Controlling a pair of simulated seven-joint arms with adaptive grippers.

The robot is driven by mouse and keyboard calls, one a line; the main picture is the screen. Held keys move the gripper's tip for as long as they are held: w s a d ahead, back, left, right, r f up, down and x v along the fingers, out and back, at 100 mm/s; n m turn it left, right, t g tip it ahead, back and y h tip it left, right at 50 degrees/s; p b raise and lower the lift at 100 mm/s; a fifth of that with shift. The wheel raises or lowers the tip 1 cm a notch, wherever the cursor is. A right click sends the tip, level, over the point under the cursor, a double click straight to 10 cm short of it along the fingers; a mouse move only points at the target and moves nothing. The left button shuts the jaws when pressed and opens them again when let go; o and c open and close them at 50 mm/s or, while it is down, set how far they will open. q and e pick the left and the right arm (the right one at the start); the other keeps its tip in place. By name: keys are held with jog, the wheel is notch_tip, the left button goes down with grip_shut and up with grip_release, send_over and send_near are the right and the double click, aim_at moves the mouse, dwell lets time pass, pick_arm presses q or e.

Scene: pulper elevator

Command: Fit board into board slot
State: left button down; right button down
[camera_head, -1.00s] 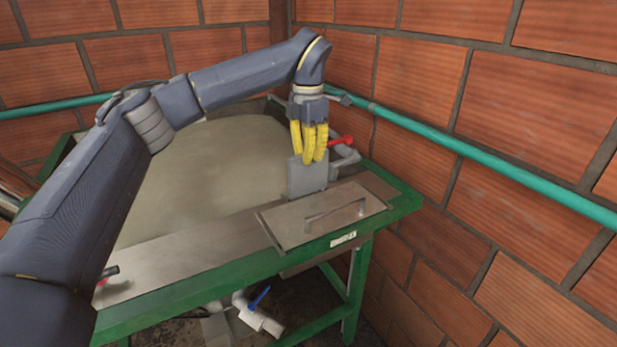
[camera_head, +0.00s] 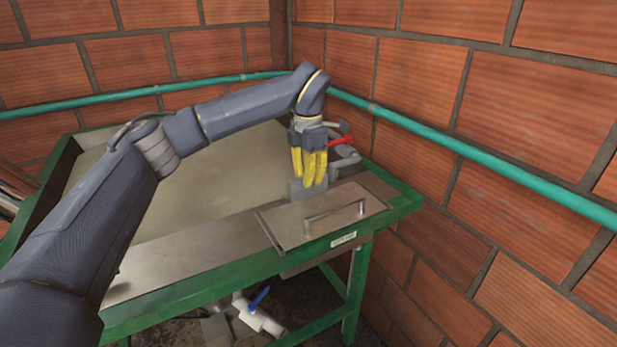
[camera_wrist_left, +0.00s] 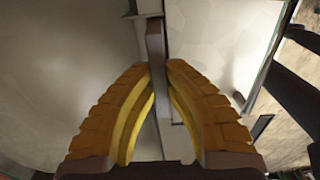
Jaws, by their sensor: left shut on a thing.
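My left gripper (camera_head: 311,180) is shut on the grey board (camera_head: 297,191), with its yellow fingers pointing down over the inner right side of the green-framed tank (camera_head: 190,190). Only a small upper part of the board shows below the fingers in the head view; its lower part is hidden behind the tank's metal edge. In the left wrist view the board (camera_wrist_left: 157,52) shows edge-on as a narrow grey strip between the fingertips (camera_wrist_left: 160,68). The board slot cannot be made out, so I cannot tell how far the board sits in it. My right gripper is not in view.
A flat metal lid (camera_head: 287,239) with a bar handle (camera_head: 335,211) lies just in front of the board. A red lever (camera_head: 341,139) and grey pipe stand close behind the gripper. A green pipe (camera_head: 480,161) runs along the brick wall. A blue-handled valve (camera_head: 260,296) hangs below.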

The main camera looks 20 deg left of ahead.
pick_arm(q)
jog(key=shift+f, duration=0.1)
jog(key=c, duration=1.5)
grip_release()
jog(key=shift+c, duration=0.2)
notch_tip(320, 180, up, 12)
